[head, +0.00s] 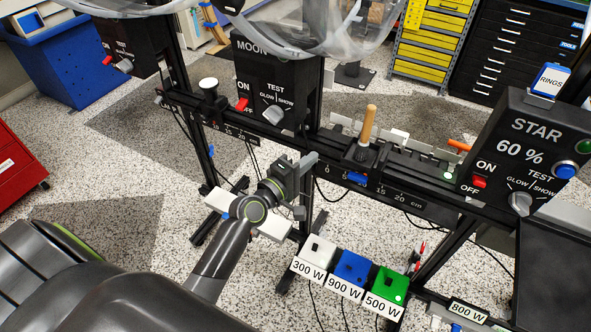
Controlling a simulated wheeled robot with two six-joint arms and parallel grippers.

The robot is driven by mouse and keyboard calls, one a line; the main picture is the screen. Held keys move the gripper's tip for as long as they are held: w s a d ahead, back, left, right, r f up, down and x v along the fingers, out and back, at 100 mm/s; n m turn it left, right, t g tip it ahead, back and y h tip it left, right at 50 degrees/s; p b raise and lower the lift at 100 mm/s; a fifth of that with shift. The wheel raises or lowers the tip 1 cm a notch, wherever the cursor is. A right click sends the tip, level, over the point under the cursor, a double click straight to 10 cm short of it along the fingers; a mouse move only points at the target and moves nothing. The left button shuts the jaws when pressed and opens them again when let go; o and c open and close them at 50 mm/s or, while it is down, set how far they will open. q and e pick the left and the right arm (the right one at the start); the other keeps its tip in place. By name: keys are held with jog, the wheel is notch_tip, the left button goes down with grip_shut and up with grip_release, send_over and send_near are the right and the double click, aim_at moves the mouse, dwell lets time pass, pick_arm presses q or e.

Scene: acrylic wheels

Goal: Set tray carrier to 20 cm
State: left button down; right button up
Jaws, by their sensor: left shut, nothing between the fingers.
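Two rails with cm scales run under the stations, and I cannot tell from labels which slider is the tray carrier. On the right rail (400,207), a black carrier with an upright wooden handle (369,125) has a blue marker (358,178) between the 5 and 15 marks, covering the 10. My left gripper (308,166) is shut and empty, in front of and below the rails, left of the wooden handle. My right gripper is not in view.
The MOON box (255,70) stands behind the left rail, the STAR box (525,140) at the right. Rail posts and hanging cables are near my gripper.

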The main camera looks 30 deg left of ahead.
pick_arm(q)
jog(key=shift+w+d, duration=0.3)
jog(key=shift+d, duration=0.45)
jog(key=shift+w+d, duration=0.35)
jog(key=shift+d, duration=0.45)
jog(key=shift+w+d, duration=0.3)
jog(key=shift+d, duration=0.45)
